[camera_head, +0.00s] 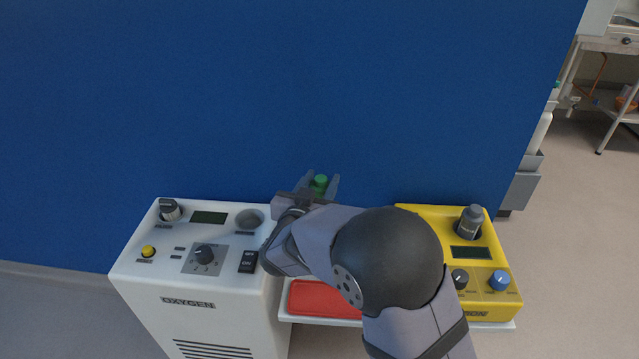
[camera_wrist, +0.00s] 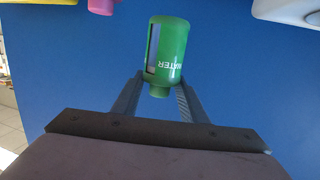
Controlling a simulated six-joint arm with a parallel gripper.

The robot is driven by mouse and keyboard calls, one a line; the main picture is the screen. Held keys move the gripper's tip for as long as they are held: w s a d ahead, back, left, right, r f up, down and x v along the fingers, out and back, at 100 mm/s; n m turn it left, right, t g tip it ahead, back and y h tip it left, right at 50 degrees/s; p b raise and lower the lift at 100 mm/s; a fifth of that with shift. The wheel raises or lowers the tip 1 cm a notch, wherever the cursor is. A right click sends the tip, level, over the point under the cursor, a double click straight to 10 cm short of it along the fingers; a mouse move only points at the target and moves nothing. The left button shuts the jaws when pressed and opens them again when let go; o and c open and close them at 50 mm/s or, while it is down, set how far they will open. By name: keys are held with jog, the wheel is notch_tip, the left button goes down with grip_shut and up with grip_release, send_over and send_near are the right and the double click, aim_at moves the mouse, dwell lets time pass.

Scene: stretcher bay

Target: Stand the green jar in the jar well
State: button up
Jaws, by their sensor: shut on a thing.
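The green jar (camera_wrist: 167,52), marked WATER, is between the two fingers of my gripper (camera_wrist: 160,92) in the wrist view. My gripper is shut on it near its narrow neck. In the head view only the jar's green top (camera_head: 320,182) shows between the fingertips of my gripper (camera_head: 319,188); my arm hides the rest. The jar looks upright and is in front of the blue wall. A round grey well (camera_head: 249,220) sits in the top of the white oxygen unit, left of my gripper. It looks empty and is probably the jar well.
The white oxygen unit (camera_head: 200,280) has knobs, a switch and a yellow button on top. A yellow unit (camera_head: 412,209) with a dark grey bottle (camera_head: 470,222) in it stands right. A red tray (camera_head: 322,300) lies between them. The blue wall (camera_head: 300,90) is close behind.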

jog(key=shift+w+d+r+p, duration=0.15)
jog(key=shift+d+r+p, duration=0.4)
jog(key=shift+p, duration=0.25)
jog(key=shift+w+a+r+n+y+p, duration=0.3)
jog(key=shift+w+a+r+y+p, duration=0.15)
jog(key=shift+r+p, duration=0.45)
jog(key=s+a+f+n+g+y, duration=0.1)
jog(key=s+a+n+y, duration=0.3)
jog(key=a, duration=1.4)
jog(key=n+g+y, duration=0.1)
jog(key=n+y, duration=0.3)
jog(key=y, duration=0.3)
jog(key=shift+f+n+g+y+p, duration=0.15)
jog(key=shift+n+g+y+p, duration=0.15)
jog(key=shift+y+p, duration=0.05)
jog(key=shift+w+d+f+b, duration=0.1)
jog(key=shift+f+b, duration=1.9)
jog(key=shift+f, duration=0.85)
jog(key=shift+f+b, duration=0.7)
jog(key=shift+b, duration=0.1)
jog(key=o, duration=0.9)
jog(key=shift+c, duration=0.2)
